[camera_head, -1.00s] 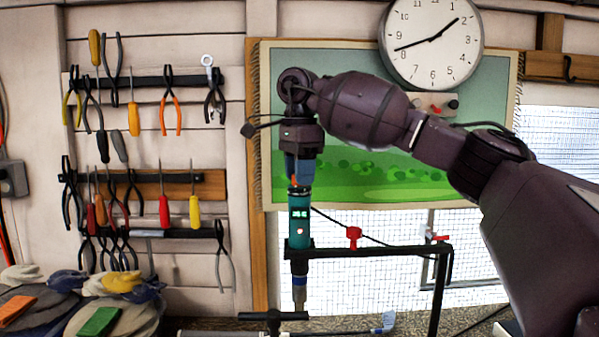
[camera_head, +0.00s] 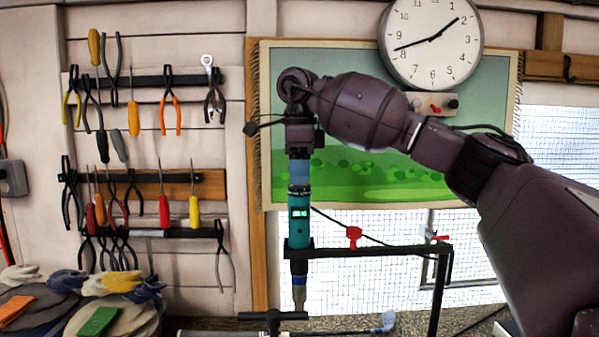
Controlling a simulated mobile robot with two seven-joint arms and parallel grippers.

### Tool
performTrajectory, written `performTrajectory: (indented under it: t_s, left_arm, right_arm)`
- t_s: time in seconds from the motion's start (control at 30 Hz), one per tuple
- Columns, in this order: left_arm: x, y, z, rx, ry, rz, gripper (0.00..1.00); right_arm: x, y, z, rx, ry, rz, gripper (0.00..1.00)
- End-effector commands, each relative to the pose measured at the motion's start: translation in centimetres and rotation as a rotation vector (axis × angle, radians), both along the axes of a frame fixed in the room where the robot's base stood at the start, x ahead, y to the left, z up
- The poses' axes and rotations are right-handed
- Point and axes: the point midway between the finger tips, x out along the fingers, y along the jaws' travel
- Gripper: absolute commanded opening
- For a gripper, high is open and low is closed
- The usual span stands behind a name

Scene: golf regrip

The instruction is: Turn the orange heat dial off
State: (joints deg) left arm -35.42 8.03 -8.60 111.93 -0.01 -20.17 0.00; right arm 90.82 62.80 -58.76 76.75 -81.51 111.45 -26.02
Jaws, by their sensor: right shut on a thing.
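A teal tool (camera_head: 300,228) with a small lit green display stands upright in the black stand (camera_head: 370,251), its nozzle end pointing down. My right gripper (camera_head: 300,176) points straight down on top of the tool. Its blue fingers are shut at the tool's upper end, where the orange heat dial sits. The dial is hidden behind the fingers now. No red light shows below the display. My left gripper is not in view.
A red clamp knob (camera_head: 353,236) sits on the stand's bar. A black T-handle (camera_head: 273,317) stands below the tool. A golf club head (camera_head: 388,320) lies to its right. Gloves (camera_head: 125,281) are piled at left. A tool rack (camera_head: 150,182) and a clock (camera_head: 432,42) hang on the wall.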

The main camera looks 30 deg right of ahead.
Motion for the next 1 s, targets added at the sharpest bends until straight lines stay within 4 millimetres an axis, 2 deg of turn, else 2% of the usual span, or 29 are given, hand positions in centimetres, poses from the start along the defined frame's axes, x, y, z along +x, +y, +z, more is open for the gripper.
performTrajectory:
  t_s: [0.2,0.5,1.0]
  left_arm:
    - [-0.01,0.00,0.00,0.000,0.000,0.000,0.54]
    - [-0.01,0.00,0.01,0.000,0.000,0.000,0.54]
    - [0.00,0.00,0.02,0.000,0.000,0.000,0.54]
  right_arm:
    - [-0.01,0.05,0.08,0.002,-0.001,-0.168,0.10]
    - [-0.01,0.05,0.11,0.001,-0.002,-0.322,0.10]
    - [0.00,0.02,0.12,0.001,-0.002,-0.377,0.10]
